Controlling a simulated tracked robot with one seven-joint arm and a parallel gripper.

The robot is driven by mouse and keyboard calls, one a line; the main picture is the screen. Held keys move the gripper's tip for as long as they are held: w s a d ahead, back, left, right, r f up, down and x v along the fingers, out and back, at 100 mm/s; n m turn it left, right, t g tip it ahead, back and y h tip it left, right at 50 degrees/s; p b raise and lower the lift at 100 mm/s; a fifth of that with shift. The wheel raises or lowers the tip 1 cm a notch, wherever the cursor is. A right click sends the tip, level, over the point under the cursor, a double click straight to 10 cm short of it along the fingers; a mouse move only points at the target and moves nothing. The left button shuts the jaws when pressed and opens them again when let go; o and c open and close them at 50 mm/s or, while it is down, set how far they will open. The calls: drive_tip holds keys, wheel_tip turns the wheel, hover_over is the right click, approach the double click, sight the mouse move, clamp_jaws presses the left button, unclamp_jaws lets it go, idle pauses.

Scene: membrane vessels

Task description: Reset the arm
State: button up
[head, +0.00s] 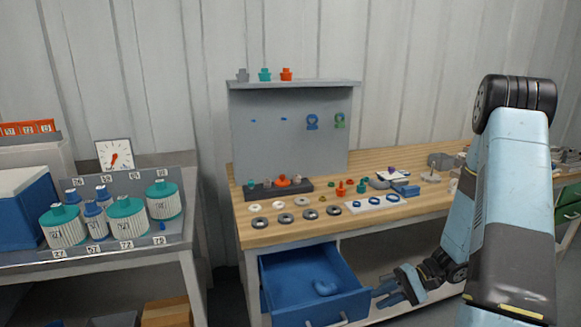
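My arm (508,190) is light blue and dark grey and fills the right side of the head view. It bends at a black joint high up and comes down in front of the bench's right part. My gripper (387,291) is low, just right of the open blue drawer (306,295), with its fingers pointing left. The fingers are small and partly overlap, so their opening is unclear. I see nothing clearly held in them.
A wooden workbench (330,225) carries several rings, small fittings and a dark rack (278,188). A blue curved item (325,288) lies in the drawer. On the left, a grey stand (182,238) holds several teal- and blue-capped vessels. A pegboard (290,135) rises behind the bench.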

drive_tip(key=s+r+n+t+h, duration=0.1)
drive_tip(key=s+r+h, duration=0.3)
drive_tip(key=r, duration=0.8)
drive_tip(key=s+a+r+n+t+h, duration=0.1)
drive_tip(key=s+r+t+h, duration=0.3)
drive_tip(key=r, duration=0.7)
drive_tip(key=s+a+r+n+t+h, duration=0.1)
drive_tip(key=s+r+h, duration=0.4)
drive_tip(key=r, duration=0.7)
drive_tip(key=shift+s+r+n+t, duration=0.35)
drive_tip(key=shift+s+n+t, duration=0.3)
drive_tip(key=shift+s, duration=0.35)
